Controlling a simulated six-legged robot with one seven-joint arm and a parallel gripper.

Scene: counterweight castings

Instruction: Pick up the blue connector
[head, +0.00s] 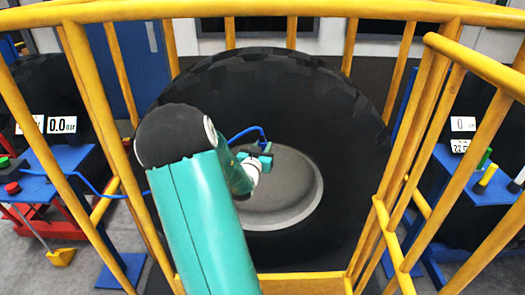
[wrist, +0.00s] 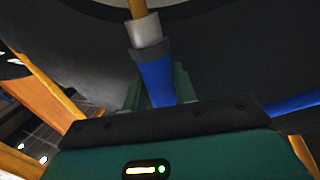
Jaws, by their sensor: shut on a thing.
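The blue connector (wrist: 156,80) points up and away in the wrist view, with a pale grey collar (wrist: 145,30) and a brass-coloured tip (wrist: 138,8). My gripper (wrist: 160,92) is shut on it, with a green finger showing on each side. In the head view my gripper (head: 258,155) is in front of the large tyre's hub, and the connector is too small there to make out clearly. A blue hose (head: 244,132) arches at the gripper. Its lower end is hidden behind my arm.
A big black tyre (head: 345,110) with a grey hub (head: 290,207) stands ahead inside yellow rails (head: 270,10). A blue bench (head: 60,172) with a gauge reading 0.0 is at left, with blue hose beside it. Another blue bench (head: 490,190) with coloured knobs is at right.

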